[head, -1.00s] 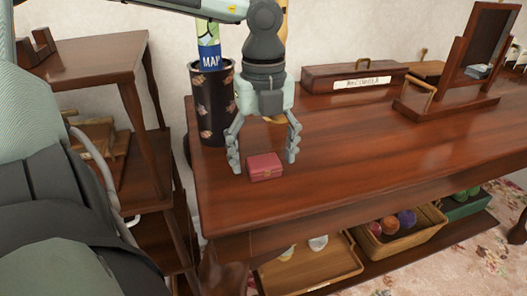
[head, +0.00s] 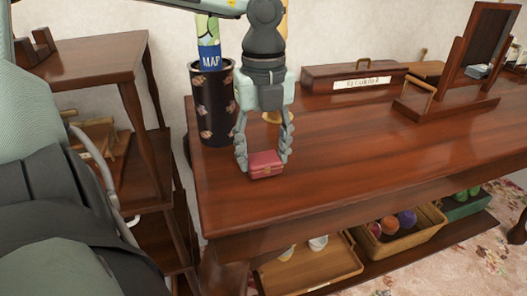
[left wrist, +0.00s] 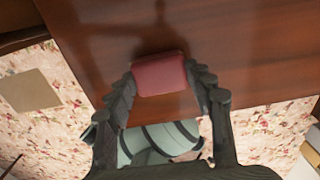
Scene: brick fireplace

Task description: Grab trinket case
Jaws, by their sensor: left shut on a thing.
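The trinket case is a small dark red box (head: 266,165) with a clasp on its front, near the left end of the wooden table. My left gripper (head: 264,160) points down from above and is shut on the case, one finger against each side. In the left wrist view the red case (left wrist: 159,75) sits between the two fingertips (left wrist: 160,82). I cannot tell whether the case still touches the tabletop. My right gripper does not show in these frames.
A dark patterned bin (head: 213,105) holding a map roll stands behind and left of the gripper. A long labelled box (head: 330,78) lies at the back, and a mirror stand (head: 450,103) stands at the right. The table's middle (head: 400,140) is clear.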

